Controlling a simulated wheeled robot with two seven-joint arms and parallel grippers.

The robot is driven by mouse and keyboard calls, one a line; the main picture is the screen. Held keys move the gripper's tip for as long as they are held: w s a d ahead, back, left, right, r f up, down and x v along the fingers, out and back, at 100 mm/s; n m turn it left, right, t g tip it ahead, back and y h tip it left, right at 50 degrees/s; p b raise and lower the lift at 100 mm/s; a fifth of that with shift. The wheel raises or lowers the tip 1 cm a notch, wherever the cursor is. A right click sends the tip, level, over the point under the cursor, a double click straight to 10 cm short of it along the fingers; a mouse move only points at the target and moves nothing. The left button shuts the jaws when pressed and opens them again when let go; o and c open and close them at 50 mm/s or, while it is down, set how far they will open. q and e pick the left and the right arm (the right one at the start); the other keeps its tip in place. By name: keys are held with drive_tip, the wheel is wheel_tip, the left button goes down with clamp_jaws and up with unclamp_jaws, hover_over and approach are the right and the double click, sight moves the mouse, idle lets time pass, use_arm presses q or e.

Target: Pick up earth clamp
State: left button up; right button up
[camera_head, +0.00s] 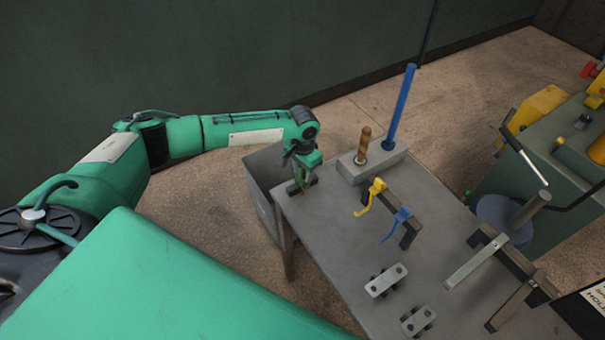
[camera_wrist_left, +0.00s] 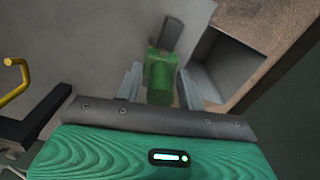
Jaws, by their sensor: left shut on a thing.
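My left gripper (camera_head: 303,178) is at the far left corner of the grey table (camera_head: 330,235), low over its edge. In the left wrist view its two grey fingers (camera_wrist_left: 160,86) are on either side of a green piece (camera_wrist_left: 160,72), which I take to be the earth clamp, and are shut on it. A dark upright part (camera_wrist_left: 173,32) is just beyond the green piece. In the head view the gripper mostly hides the clamp. Whether the clamp touches the table is unclear. My right gripper is out of view.
A yellow hook (camera_head: 373,192) and a blue hook (camera_head: 402,217) sit on a dark rack on the table. A grey block (camera_head: 352,170) holds a brown peg and a tall blue rod (camera_head: 402,105). An open grey bin (camera_head: 262,190) stands beside the table's left edge.

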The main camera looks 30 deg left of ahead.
use_arm(q)
drive_tip(key=shift+w+r, duration=0.15)
drive_tip(key=shift+r, duration=0.4)
wheel_tip(320, 180, up, 17)
drive_tip(key=b, duration=0.4)
drive_tip(key=shift+r, duration=0.2)
clamp_jaws()
drive_tip(key=shift+s+r, duration=0.2)
drive_tip(key=shift+r, duration=0.5)
